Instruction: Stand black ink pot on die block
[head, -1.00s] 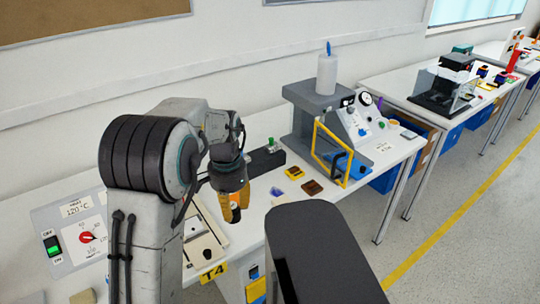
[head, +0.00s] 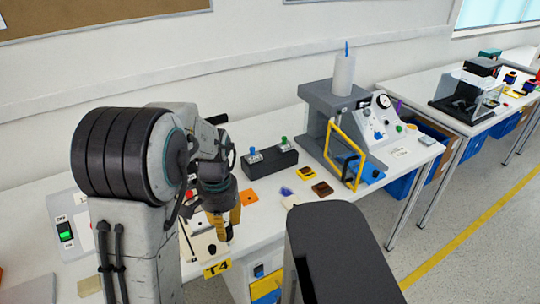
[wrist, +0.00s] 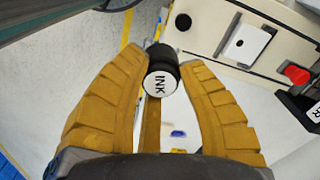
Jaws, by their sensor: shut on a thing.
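My gripper (wrist: 160,95) is shut on the black ink pot (wrist: 162,58). The pot has a black round body and a white end marked INK, which faces the wrist camera between the yellow fingertips. In the head view my gripper (head: 231,222) points down over the front edge of the bench, beside a pale board; the pot is hardly visible there. I cannot tell for sure which piece is the die block. Candidates on the bench are a small brown block (head: 322,189) and a yellow block with a dark top (head: 306,173), both right of my gripper.
A dark box (head: 270,160) with blue and green levers stands at the back. A grey press (head: 335,110) with a yellow frame (head: 344,155) stands to the right.

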